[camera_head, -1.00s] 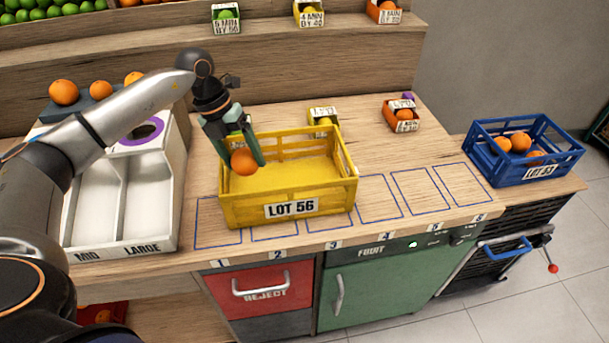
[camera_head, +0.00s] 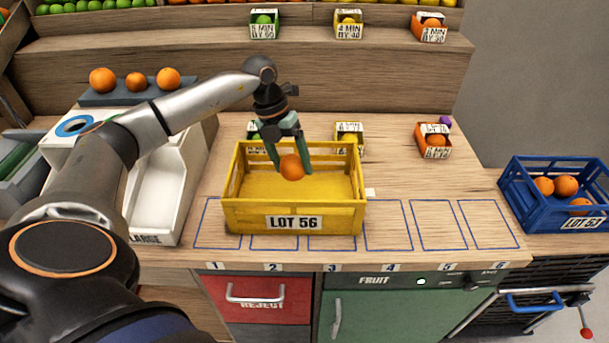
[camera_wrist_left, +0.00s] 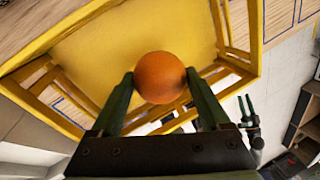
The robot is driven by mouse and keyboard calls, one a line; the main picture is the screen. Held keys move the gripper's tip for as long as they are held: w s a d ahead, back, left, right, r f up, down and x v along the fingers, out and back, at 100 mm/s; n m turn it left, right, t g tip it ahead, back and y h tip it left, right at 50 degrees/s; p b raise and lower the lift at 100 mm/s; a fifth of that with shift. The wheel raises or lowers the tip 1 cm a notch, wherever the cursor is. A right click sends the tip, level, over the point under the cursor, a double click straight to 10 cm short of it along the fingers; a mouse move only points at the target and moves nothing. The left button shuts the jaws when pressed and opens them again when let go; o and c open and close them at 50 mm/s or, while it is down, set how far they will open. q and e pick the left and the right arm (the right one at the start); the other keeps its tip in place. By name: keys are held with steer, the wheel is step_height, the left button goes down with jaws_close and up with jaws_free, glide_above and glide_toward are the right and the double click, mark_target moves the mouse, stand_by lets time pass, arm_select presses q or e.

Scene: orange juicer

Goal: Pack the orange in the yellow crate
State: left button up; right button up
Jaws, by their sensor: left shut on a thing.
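The yellow crate (camera_head: 294,219), marked LOT 56, stands on the wooden counter in the head view. My left gripper (camera_head: 292,165) is shut on an orange (camera_head: 292,168) and holds it over the open top of the crate. In the left wrist view the orange (camera_wrist_left: 160,77) sits between the two fingertips, with the yellow crate floor (camera_wrist_left: 120,45) behind it. The orange looks apart from the crate floor.
A blue crate (camera_head: 556,206) with several oranges stands at the right. Small boxes of fruit, one orange-coloured (camera_head: 433,140), stand behind the yellow crate. A white sorting tray (camera_head: 157,198) is at the left. The outlined counter spots (camera_head: 437,225) right of the crate are empty.

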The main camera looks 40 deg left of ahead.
arm_select(q)
steer(key=shift+f, duration=0.1)
steer(key=b, duration=0.4)
glide_above(295, 186)
steer(key=s+d, duration=0.3)
steer(key=s, duration=0.1)
steer(key=shift+w+f, duration=0.15)
steer(key=shift+f, duration=3.1)
steer(key=o, duration=1.5)
steer(key=shift+r, duration=0.1)
